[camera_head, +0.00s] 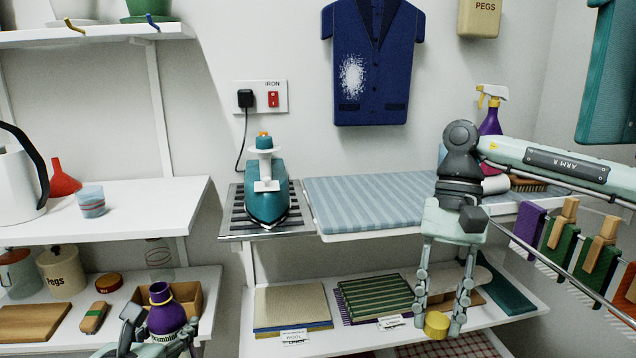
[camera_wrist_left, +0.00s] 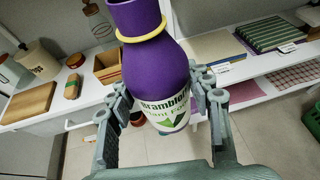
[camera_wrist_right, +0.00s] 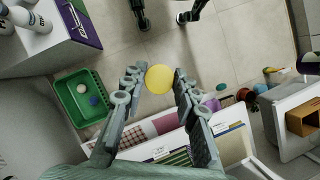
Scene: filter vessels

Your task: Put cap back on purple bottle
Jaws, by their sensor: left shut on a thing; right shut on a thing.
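The purple bottle (camera_head: 166,316) has a yellow ring round its neck and a white label. It stands out large in the left wrist view (camera_wrist_left: 155,72). My left gripper (camera_wrist_left: 172,103) is shut on the bottle's body, one finger on each side, and holds it up in front of the lower left shelf. The yellow cap (camera_head: 437,325) is a small round piece, also seen in the right wrist view (camera_wrist_right: 159,79). My right gripper (camera_head: 441,318) is shut on the cap, fingers pointing down, well to the right of the bottle. The bottle's top is cut off in the left wrist view.
A cardboard box (camera_head: 187,296) is behind the bottle. Folded cloths lie on the lower middle shelf (camera_head: 390,338). An iron (camera_head: 266,193) stands on a rack beside the striped ironing pad (camera_head: 370,200). A rail with hanging cloths and pegs (camera_head: 575,260) is at right.

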